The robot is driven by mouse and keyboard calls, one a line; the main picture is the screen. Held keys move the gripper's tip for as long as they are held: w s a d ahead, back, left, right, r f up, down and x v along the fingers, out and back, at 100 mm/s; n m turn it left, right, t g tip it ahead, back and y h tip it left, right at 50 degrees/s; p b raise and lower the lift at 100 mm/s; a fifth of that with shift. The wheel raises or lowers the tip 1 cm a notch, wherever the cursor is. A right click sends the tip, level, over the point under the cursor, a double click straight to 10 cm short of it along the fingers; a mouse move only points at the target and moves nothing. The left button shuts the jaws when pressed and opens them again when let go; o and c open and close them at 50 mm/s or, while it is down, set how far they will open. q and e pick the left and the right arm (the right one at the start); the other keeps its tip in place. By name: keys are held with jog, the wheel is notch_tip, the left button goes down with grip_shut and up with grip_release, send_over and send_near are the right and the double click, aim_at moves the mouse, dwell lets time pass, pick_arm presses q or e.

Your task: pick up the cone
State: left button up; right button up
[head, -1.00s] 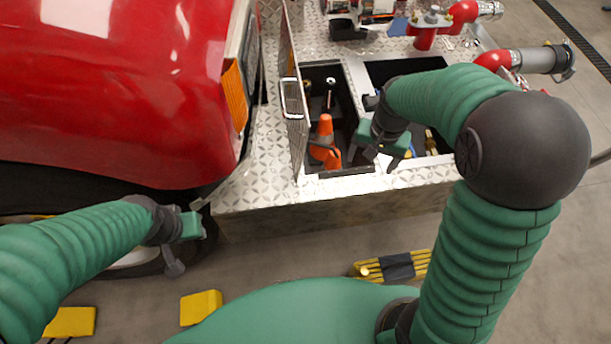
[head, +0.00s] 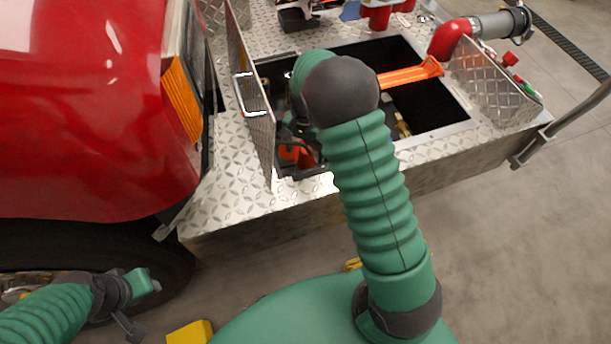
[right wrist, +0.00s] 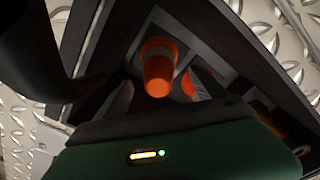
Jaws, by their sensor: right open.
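The cone (head: 295,154) is orange and sits in the left compartment of the truck's deck, mostly hidden by my right arm and gripper in the head view. In the right wrist view the cone (right wrist: 158,72) shows its orange top and a pale band. My right gripper (right wrist: 158,94) is open, with a finger to each side of the cone's near end. I cannot tell whether the fingers touch it. My left gripper (head: 143,300) hangs at the lower left beside the truck's wheel, away from the cone, and I see nothing in it.
A raised metal lid (head: 250,105) stands along the left of the cone's compartment. A red pipe fitting (head: 450,40) stands behind. The red truck body (head: 80,110) fills the left.

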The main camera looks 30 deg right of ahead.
aim_at(306, 168)
notch_tip(306, 168, down, 5)
jog(key=shift+s+r+b, duration=0.1)
jog(key=shift+b, duration=0.65)
jog(key=shift+f, duration=0.25)
jog(key=shift+d+r, duration=0.1)
jog(key=shift+d, duration=0.05)
jog(key=shift+c, duration=0.2)
jog(key=shift+c, duration=1.2)
grip_shut()
